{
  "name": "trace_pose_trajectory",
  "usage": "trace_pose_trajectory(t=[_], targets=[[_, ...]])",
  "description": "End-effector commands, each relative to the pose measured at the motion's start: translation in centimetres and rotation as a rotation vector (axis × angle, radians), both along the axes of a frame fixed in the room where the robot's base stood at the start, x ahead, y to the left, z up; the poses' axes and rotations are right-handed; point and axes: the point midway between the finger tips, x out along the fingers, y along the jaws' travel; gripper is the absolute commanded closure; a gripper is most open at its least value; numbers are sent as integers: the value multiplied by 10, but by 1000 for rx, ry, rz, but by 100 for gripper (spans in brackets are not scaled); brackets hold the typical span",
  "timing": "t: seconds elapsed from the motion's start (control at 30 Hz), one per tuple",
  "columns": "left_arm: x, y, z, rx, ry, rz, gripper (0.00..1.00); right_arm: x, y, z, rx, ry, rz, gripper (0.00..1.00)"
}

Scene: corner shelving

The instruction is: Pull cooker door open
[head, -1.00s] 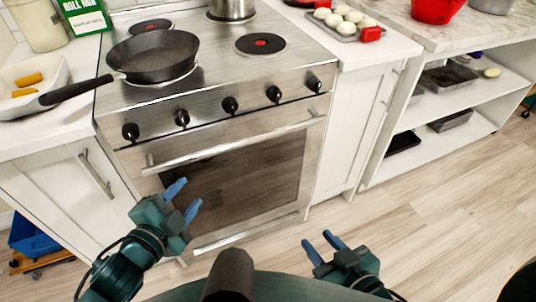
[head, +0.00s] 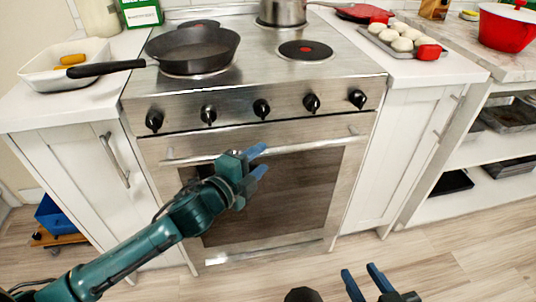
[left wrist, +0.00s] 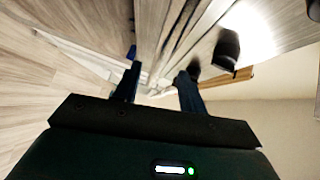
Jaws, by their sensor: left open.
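The cooker door (head: 325,175) is a steel frame with a dark window, and it is shut. Its long bar handle (head: 320,146) runs across the top of the door. My left gripper (head: 262,161) is open in front of the door, with its blue fingertips at the handle. In the left wrist view the two fingers (left wrist: 157,85) are apart, and the handle bar seems to run between or just beyond them; I cannot tell which. My right gripper (head: 362,285) is open and empty, low over the floor at the bottom of the head view.
A black frying pan (head: 193,48) and a steel pot (head: 282,12) stand on the hob. Several black knobs (head: 262,109) line the front above the handle. White cabinets flank the cooker. The floor (head: 430,255) in front is clear.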

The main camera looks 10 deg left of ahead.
Motion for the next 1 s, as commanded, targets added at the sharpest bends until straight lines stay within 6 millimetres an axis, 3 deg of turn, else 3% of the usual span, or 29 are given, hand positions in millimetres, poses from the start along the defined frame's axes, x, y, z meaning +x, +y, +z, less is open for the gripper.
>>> trace_pose_trajectory(t=[0.2,0.63,1.0], targets=[[27,-15,-5,0,0,-1,59,2,2,-6,-9,-1,8,64],[35,-19,-6,-1,1,-1,59,1,3,-8,-15,4,12,64],[35,-18,-6,-1,1,-1,89,1,3,-8,-16,3,13,64]])
